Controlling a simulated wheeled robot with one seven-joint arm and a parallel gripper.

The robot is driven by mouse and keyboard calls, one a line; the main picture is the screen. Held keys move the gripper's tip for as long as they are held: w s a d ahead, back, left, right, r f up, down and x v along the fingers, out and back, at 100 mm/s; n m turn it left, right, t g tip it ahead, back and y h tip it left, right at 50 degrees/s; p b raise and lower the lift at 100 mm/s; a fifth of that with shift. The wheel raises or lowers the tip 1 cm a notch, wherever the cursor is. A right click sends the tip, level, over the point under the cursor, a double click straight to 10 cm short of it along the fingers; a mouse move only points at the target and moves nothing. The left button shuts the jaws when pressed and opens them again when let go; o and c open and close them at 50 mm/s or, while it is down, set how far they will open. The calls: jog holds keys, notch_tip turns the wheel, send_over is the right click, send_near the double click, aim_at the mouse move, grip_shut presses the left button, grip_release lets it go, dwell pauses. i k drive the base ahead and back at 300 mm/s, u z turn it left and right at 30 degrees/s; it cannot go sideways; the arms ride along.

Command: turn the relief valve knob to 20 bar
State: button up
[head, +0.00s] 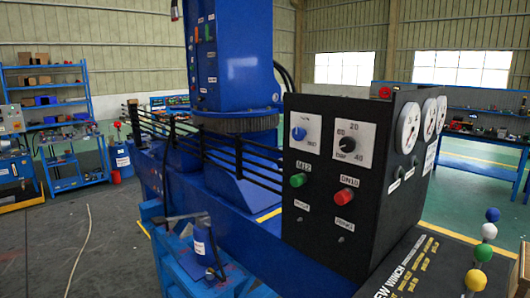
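The likely relief valve knob is a black round knob (347,144) on a white dial plate (366,140), high on the front of a black control box (318,222). The plate carries the marks 20 at the top, 60 at the left and 40 at the lower right, with "bar" low on it. The knob is too small for me to tell which mark it points to. A blue knob (298,133) sits on another white plate to its left. My gripper is not in view, and nothing visible touches either knob.
Below the knobs are a green button (298,180) and a red button (344,195). White gauges (410,127) are on the box's right side. Levers with coloured balls (484,252) stand at lower right. A blue crane column (230,60) rises behind. Floor at left is mostly clear.

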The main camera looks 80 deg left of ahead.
aim_at(347, 145)
jog(key=z, duration=0.05)
jog(key=k, duration=1.15)
jog(key=u, duration=2.8)
jog(key=k, duration=0.35)
jog(key=u, duration=0.15)
jog(key=i, duration=1.55)
jog(key=z, duration=0.05)
